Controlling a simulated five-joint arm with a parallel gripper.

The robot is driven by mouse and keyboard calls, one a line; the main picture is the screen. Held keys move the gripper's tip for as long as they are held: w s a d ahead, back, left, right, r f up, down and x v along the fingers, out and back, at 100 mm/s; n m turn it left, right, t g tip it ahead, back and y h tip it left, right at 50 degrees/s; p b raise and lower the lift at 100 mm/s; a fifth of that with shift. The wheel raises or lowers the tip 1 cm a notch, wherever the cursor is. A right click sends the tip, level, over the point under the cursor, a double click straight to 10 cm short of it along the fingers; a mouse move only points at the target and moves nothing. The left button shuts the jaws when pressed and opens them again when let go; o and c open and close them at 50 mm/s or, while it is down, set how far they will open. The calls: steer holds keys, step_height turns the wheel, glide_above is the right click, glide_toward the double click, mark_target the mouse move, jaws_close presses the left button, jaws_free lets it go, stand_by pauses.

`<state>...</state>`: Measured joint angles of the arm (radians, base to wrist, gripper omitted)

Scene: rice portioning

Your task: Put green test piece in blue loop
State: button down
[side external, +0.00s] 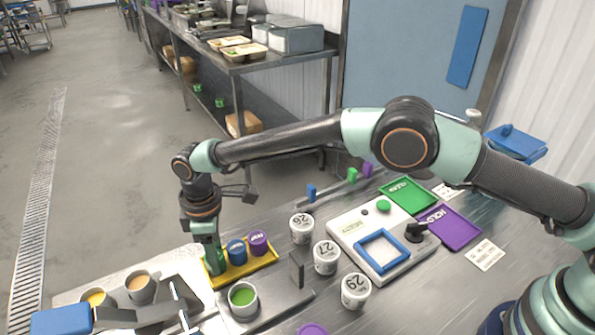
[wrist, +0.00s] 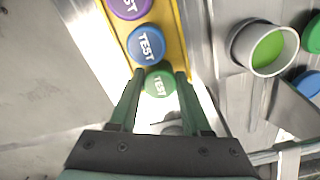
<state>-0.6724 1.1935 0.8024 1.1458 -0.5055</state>
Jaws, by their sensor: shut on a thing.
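The green test piece (wrist: 160,83) is a round cap marked TEST at the near end of a yellow tray, beside the blue test piece (wrist: 147,44). My gripper (wrist: 160,76) has one finger on each side of the green piece and is shut on it. In the side external view my gripper (side external: 214,262) points down at the left end of the yellow tray (side external: 258,268), and the green piece is hard to tell from the green fingers. The blue loop (side external: 367,258) is a square frame lying flat on a white panel to the right.
A purple test piece (side external: 258,242) is in the same tray. White tubs numbered 26 (side external: 301,229), 27 (side external: 325,258) and 29 (side external: 356,291) stand between tray and panel. A cup of green stuff (side external: 242,299) stands near the tray. A black knob (side external: 415,232) rises beside the loop.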

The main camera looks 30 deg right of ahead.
step_height(320, 180, up, 19)
steer(key=s+d+r, duration=0.1)
steer(key=d+r, duration=0.3)
steer(key=d, duration=0.4)
steer(key=s+d+r, duration=0.1)
steer(key=d+r, duration=0.2)
steer(key=d, duration=0.4)
steer(key=s+d+f, duration=0.3)
steer(key=s+d, duration=1)
steer(key=d, duration=0.1)
steer(key=f, duration=2)
steer(key=shift+s+d+f, duration=0.1)
steer(key=shift+s+f, duration=0.1)
steer(key=shift+s, duration=0.1)
steer(key=shift+f, duration=0.1)
